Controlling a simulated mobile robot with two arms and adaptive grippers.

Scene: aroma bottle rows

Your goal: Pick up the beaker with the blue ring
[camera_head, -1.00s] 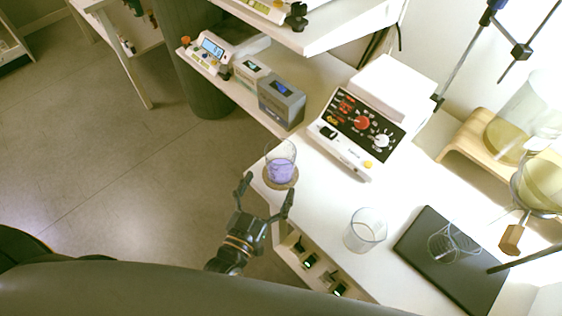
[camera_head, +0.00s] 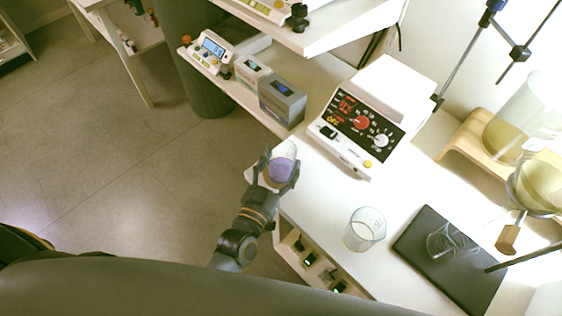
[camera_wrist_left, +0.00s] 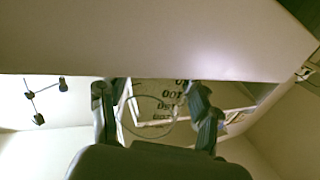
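A clear beaker with purple contents (camera_head: 282,168) stands near the front edge of the white bench. My left gripper (camera_head: 279,172) is around it, one finger on each side, and is open; I cannot tell whether the fingers touch the glass. In the left wrist view a clear round rim and dark graduation figures of a beaker (camera_wrist_left: 155,110) show between the two fingers (camera_wrist_left: 158,95). Another clear, empty-looking beaker (camera_head: 364,232) stands to the right on the bench. No blue ring shows clearly on either one. My right gripper is not in view.
A hotplate device with red and white knobs (camera_head: 362,123) stands behind the beakers. A grey box (camera_head: 282,103) is at the back left. A black mat (camera_head: 462,275) with a glass vessel (camera_head: 447,243) lies to the right. A wooden stand (camera_head: 462,138) is beyond.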

